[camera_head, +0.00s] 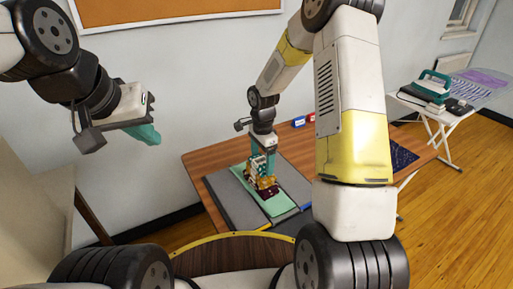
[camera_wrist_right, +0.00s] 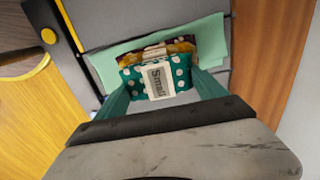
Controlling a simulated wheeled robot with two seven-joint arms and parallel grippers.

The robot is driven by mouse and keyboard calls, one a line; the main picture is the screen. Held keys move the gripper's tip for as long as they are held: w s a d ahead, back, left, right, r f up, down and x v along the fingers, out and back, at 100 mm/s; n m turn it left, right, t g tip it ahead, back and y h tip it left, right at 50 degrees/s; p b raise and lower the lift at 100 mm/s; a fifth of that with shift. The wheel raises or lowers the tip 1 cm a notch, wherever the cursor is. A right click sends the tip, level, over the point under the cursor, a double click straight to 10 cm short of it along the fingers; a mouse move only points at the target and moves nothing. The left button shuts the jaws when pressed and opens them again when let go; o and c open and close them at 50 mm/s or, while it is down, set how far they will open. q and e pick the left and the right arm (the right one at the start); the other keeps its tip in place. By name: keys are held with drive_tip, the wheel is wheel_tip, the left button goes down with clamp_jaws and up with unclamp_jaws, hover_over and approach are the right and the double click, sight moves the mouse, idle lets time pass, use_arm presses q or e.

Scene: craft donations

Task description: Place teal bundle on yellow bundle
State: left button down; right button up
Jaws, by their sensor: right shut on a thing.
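The teal bundle (camera_wrist_right: 179,70) has white dots and a white label reading "Small". My right gripper (camera_wrist_right: 160,84) is shut on it, with one teal finger on each side. In the head view my right gripper (camera_head: 262,158) points down over the table. A yellow patterned bundle (camera_wrist_right: 158,52) shows just behind the teal one. I cannot tell whether the two touch. A dark red bundle (camera_head: 268,192) lies by them. My left gripper (camera_head: 146,134) is in the air at left, away from the table; its finger gap is not clear.
A pale green cloth (camera_head: 281,205) lies under the bundles on a grey mat (camera_head: 236,206) on the wooden table (camera_head: 205,162). Small blue (camera_head: 298,121) and red items stand at the back. An ironing board with a teal iron (camera_head: 432,86) stands at right.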

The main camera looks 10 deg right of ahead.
sight(262, 159)
drive_tip(key=o, duration=1.3)
wheel_tip(262, 159, up, 12)
drive_tip(key=s+d+r+n+t, duration=0.25)
drive_tip(key=s+r+n, duration=0.35)
drive_tip(key=s+r, duration=0.45)
drive_tip(key=s+r+n+t+y, duration=0.1)
drive_tip(key=s+r+n+t, duration=0.1)
drive_tip(key=s, duration=0.4)
drive_tip(key=s+r+n+t+y, duration=0.1)
drive_tip(key=s+r+n, duration=0.3)
drive_tip(key=s+n, duration=0.2)
drive_tip(key=shift+s+r+t, duration=0.3)
drive_tip(key=shift+s+t, duration=0.05)
drive_tip(key=shift+s, duration=0.45)
drive_tip(key=shift+d, duration=0.1)
